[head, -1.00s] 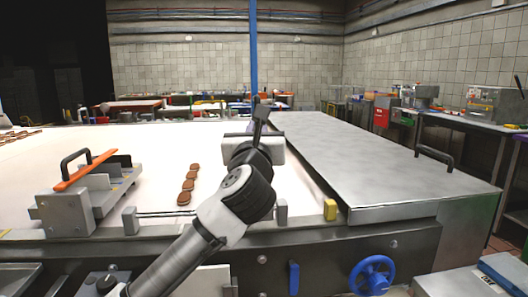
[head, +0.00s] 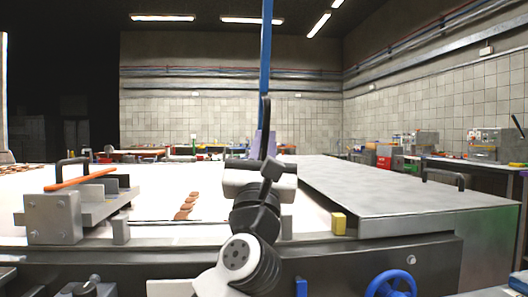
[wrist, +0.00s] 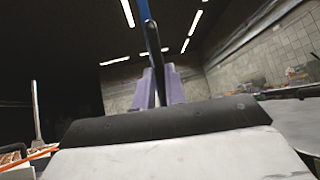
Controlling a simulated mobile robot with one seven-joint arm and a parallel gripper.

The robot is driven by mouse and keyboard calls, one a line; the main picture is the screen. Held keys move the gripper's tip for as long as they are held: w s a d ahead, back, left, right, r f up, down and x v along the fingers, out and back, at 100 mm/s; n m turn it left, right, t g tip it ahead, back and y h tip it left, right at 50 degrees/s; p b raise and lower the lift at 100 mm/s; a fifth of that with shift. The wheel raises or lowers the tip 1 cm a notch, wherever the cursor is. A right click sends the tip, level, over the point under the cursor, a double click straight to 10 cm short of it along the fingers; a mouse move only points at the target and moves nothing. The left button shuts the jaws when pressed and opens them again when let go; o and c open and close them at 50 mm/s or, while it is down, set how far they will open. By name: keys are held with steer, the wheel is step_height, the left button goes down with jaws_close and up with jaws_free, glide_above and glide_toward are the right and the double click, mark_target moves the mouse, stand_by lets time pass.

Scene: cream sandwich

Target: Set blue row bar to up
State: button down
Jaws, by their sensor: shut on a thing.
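A long blue bar (head: 266,60) stands upright in the head view and runs past the top edge. The upper part of the blue bar (wrist: 144,12) also shows in the wrist view. A black curved handle (head: 265,115) is in line with its lower end; their joint is hard to make out. My gripper (head: 263,148) points upward at the far middle of the machine. In the wrist view its two purple fingers (wrist: 158,88) are shut on the black handle (wrist: 155,55). The base of the handle is hidden behind my gripper.
A flat metal cover (head: 375,187) fills the right. A yellow block (head: 339,223) and blue handwheel (head: 390,284) are in front.

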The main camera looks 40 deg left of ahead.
steer(key=shift+d+f+h, duration=0.1)
steer(key=shift+h, duration=0.2)
steer(key=c, duration=1.5)
jaws_free()
steer(key=shift+o, duration=0.2)
steer(key=shift+s, duration=0.1)
steer(key=b+v, duration=0.1)
steer(key=v, duration=1.2)
steer(key=shift+d+f, duration=0.15)
steer(key=shift+f, duration=0.2)
steer(key=shift+s, duration=0.15)
